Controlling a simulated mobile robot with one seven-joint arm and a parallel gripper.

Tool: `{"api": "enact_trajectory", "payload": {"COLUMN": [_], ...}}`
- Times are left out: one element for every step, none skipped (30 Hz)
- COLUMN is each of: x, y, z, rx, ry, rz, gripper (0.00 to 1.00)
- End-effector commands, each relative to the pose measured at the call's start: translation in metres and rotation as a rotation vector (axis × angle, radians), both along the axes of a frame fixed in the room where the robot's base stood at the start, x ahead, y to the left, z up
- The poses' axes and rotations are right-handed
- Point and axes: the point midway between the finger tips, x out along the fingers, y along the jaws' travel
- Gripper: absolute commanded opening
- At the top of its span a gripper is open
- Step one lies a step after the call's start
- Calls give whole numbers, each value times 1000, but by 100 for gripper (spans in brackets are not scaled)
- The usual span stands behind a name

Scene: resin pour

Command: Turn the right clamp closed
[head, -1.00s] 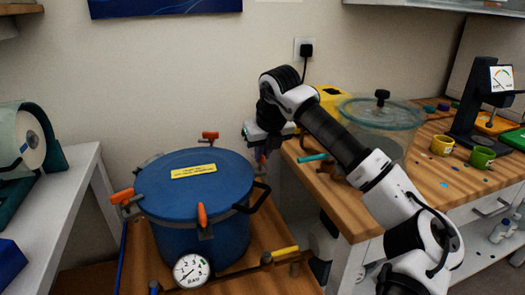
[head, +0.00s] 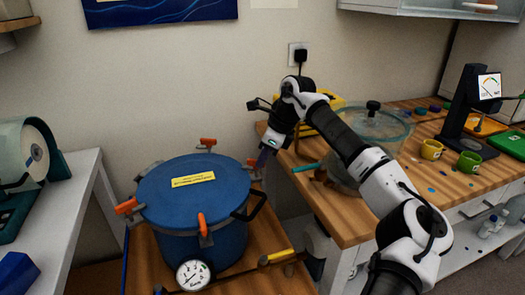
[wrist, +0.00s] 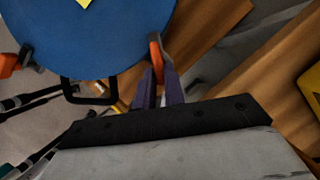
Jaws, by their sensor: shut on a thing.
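The blue pressure pot (head: 200,243) stands at left of centre with its round lid (head: 165,200) on. Orange-handled clamps sit around its rim. The right clamp (head: 251,162) shows beside my gripper (head: 261,164) in the head view, partly hidden by it. In the wrist view, the right clamp's orange handle (wrist: 155,48) stands at the tips of the two purple fingers of my gripper (wrist: 160,72). The fingers are shut on this handle. Its exact angle is hard to tell.
Other clamps sit at the back (head: 207,143), left (head: 126,206) and front (head: 202,222) of the rim. A black loop handle (head: 262,204) juts out at the pot's right. A pressure gauge (head: 192,275) is in front. The wooden bench (head: 340,220) is close on the right.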

Motion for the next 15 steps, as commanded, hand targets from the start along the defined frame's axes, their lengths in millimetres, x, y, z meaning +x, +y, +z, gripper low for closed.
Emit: {"api": "enact_trajectory", "payload": {"x": [2, 2, 3, 3, 4, 5, 5, 6, 6, 7, 7, 8, 8, 9, 9], "y": [0, 0, 0, 0, 0, 0, 0, 0, 0, 0, 0, 0, 0, 0, 1], "z": [5, 5, 5, 5, 5, 5, 5, 5, 5, 5, 5, 5, 5, 4, 4], "rx": [3, 3, 3, 2, 2, 2, 2, 2, 2, 2, 2, 2, 2, 1, 1], "ry": [-1, 0, 0, 0, 0, -1, -1, -1, -1, -1, -2, -2, -2, -1, -2], "rz": [41, 69, 107, 136, 163, 199, 225, 251, 286, 309, 333, 362, 384, 404, 429], "gripper": [0, 0, 0, 0, 0, 0, 0, 0, 0, 0, 0, 0, 0, 0, 0]}}
